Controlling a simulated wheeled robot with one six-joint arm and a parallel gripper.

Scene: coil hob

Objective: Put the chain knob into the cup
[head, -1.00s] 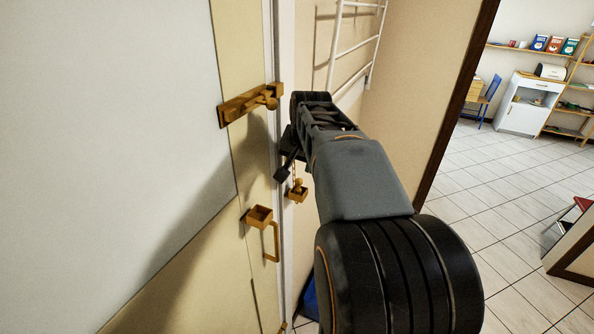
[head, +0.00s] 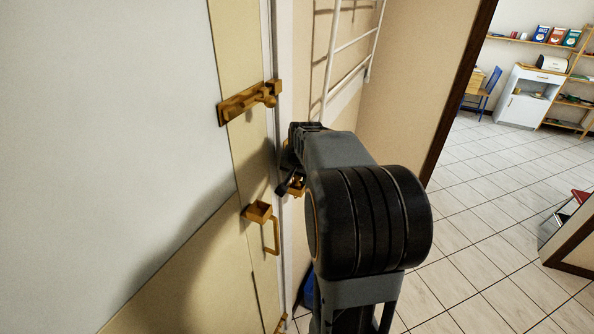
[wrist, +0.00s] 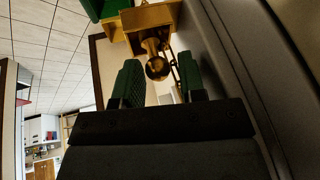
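The chain knob (head: 298,181), a small brass knob with a round end, is at a brass holder (head: 297,191) on the white frame beside the door. In the wrist view the knob (wrist: 157,68) shows in front of the brass holder (wrist: 150,18), with a chain beside it. A square, open-topped brass cup (head: 258,211) is fixed on the door, left of and a little below the knob. My gripper (wrist: 157,78) is open, with one green-padded finger on each side of the knob. In the head view my arm hides most of my gripper.
A brass sliding bolt (head: 250,101) is on the door above the cup, and a brass handle (head: 274,238) is beside the cup. A white rack (head: 347,45) hangs on the wall behind. The tiled floor (head: 480,230) at right is open.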

